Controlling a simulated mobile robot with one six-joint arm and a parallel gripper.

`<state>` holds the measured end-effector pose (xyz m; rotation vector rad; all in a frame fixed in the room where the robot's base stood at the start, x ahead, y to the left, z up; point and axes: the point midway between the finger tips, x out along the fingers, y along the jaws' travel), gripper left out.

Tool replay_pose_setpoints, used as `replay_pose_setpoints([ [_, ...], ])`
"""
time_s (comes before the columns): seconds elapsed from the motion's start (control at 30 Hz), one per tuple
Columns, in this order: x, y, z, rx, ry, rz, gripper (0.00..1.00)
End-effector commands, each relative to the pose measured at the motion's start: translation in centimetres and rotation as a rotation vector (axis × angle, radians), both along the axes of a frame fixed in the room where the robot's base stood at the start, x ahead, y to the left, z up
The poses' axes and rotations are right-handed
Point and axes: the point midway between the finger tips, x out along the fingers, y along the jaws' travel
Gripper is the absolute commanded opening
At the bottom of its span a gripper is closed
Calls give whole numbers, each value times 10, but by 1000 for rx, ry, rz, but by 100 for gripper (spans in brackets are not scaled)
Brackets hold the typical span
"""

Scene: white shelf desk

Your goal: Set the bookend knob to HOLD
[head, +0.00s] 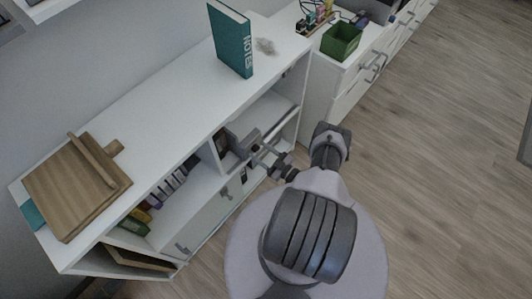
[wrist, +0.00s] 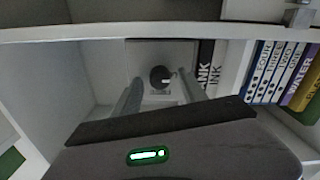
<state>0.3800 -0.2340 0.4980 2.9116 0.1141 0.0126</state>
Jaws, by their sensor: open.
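The bookend (wrist: 143,53) shows in the wrist view as a grey plate inside a white shelf compartment. Its dark round knob (wrist: 160,76) is near the picture's middle, with a small white pointer mark pointing to the right. I cannot read any HOLD label. My gripper (wrist: 163,92) is open, with one finger on each side of the knob's line of view. The fingers appear apart from the knob, with nothing between them. In the head view my gripper (head: 247,144) reaches into the shelf's open front; the knob cannot be made out there.
A shelf board (wrist: 100,32) runs above. A green bin (head: 341,41) is at right.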

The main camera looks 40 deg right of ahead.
Motion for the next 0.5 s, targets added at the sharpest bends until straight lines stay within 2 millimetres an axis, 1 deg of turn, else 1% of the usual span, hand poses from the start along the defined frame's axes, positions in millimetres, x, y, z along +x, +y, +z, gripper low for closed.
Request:
replay_pose_setpoints([
  [0.07,-9,-1,0,1,0,-3,50],
  [0.17,-31,-4,1,1,0,-8,50],
  [0.4,-112,-11,0,0,-1,-11,50],
  [0.5,-140,-13,0,0,0,-9,50],
])
